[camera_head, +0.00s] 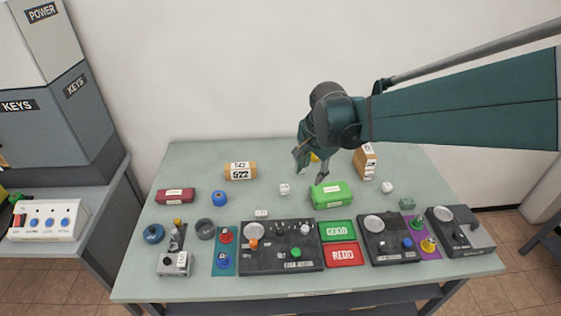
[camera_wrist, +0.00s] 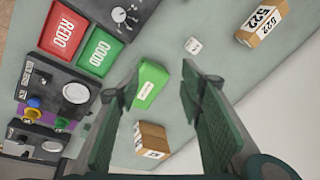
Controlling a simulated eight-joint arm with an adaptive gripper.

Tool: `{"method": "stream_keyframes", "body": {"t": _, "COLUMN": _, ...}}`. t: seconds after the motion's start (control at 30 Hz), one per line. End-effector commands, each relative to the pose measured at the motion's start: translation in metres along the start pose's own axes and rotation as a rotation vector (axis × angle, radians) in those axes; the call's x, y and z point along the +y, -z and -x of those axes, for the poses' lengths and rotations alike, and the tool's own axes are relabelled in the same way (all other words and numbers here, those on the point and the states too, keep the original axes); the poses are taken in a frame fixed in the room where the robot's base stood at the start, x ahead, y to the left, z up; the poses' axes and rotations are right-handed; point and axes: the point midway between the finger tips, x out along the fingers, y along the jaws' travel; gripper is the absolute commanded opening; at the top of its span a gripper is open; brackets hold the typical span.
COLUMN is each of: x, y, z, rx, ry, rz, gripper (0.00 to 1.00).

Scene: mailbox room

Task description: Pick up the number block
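Several small white blocks lie on the table, and I cannot read what is on them. One white block (camera_head: 284,188) is left of the green box, another white block (camera_head: 387,187) is at the right, and a flat white piece (camera_head: 261,213) is nearer the front. One white block (camera_wrist: 193,45) shows in the wrist view, beyond the fingertips. My gripper (camera_head: 303,162) is open and empty above the table's middle. In the wrist view its fingers (camera_wrist: 163,68) are spread, with the green box seen between them and nothing gripped.
A green box (camera_head: 331,194) lies below my gripper. A brown box (camera_head: 365,162) stands right, and a brown package marked 522 (camera_head: 240,171) lies left. Control panels (camera_head: 280,247), a green tray (camera_head: 337,231) and a red tray (camera_head: 342,256) fill the front. The back left of the table (camera_head: 200,152) is clear.

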Motion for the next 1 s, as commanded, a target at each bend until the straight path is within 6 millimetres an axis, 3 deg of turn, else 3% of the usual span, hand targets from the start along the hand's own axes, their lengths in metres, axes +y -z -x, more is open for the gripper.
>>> {"method": "stream_keyframes", "body": {"t": 0.5, "x": -0.059, "y": 0.007, "z": -0.05, "rx": -0.046, "ry": -0.094, "rz": -0.25, "gripper": 0.38}}
{"method": "stream_keyframes", "body": {"t": 1.0, "x": -0.101, "y": 0.004, "z": -0.114, "rx": -0.061, "ry": -0.196, "rz": -0.489, "gripper": 0.38}}
